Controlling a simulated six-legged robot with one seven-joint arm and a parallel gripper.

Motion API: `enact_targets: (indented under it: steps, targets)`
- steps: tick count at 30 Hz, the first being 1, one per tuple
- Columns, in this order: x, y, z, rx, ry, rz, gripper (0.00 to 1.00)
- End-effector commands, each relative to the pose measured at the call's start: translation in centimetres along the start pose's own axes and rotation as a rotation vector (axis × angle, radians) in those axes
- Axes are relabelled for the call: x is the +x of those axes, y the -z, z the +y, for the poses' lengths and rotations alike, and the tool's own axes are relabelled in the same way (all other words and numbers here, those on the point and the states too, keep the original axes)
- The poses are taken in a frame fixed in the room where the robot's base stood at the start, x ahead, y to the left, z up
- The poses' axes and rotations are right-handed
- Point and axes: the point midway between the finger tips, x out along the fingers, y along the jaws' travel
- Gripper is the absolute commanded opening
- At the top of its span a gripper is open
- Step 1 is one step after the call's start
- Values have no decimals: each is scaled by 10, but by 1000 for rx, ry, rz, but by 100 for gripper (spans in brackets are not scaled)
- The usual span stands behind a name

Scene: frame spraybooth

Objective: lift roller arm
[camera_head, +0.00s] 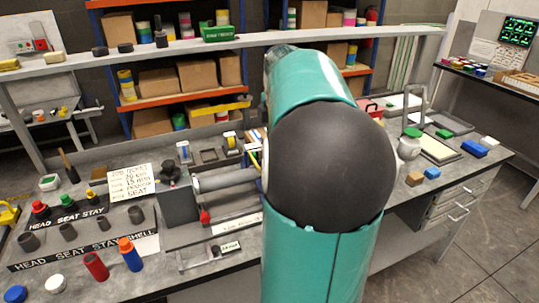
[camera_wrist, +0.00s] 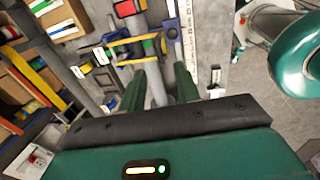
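My gripper (camera_wrist: 159,76) shows in the wrist view with its two green fingers apart. A grey cylinder (camera_wrist: 156,88) lies between the fingers, with a visible gap on each side. I cannot tell its depth relative to the fingertips. Beyond the fingertips, a yellow bar (camera_wrist: 130,41) crosses between blue upright parts (camera_wrist: 172,36). I cannot tell which of these parts is the roller arm. In the head view, a grey cylinder (camera_head: 226,179) extends from a dark grey block (camera_head: 178,203) on the bench. My teal arm hides its right side and my gripper there.
Red (camera_head: 96,266) and blue (camera_head: 131,254) bottles stand at the bench's front left. A handwritten card (camera_head: 130,182) stands behind them. A white pot with a green lid (camera_head: 410,146) stands at the right. Shelves with boxes (camera_head: 158,83) stand behind the bench.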

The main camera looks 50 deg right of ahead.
Motion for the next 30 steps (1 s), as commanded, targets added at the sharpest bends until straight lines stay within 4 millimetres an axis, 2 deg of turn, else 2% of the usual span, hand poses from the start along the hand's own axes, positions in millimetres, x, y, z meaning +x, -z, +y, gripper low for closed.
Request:
enact_targets:
  steps: [6, 10, 15, 23, 28, 30]
  targets:
    - [44, 2, 0, -2, 3, 3, 32]
    - [62, 4, 1, -5, 3, 2, 32]
    - [73, 5, 2, -5, 0, 1, 32]
    - [74, 5, 2, -5, -1, 1, 32]
    - [74, 5, 2, -5, -1, 1, 0]
    - [74, 5, 2, -5, -1, 1, 0]
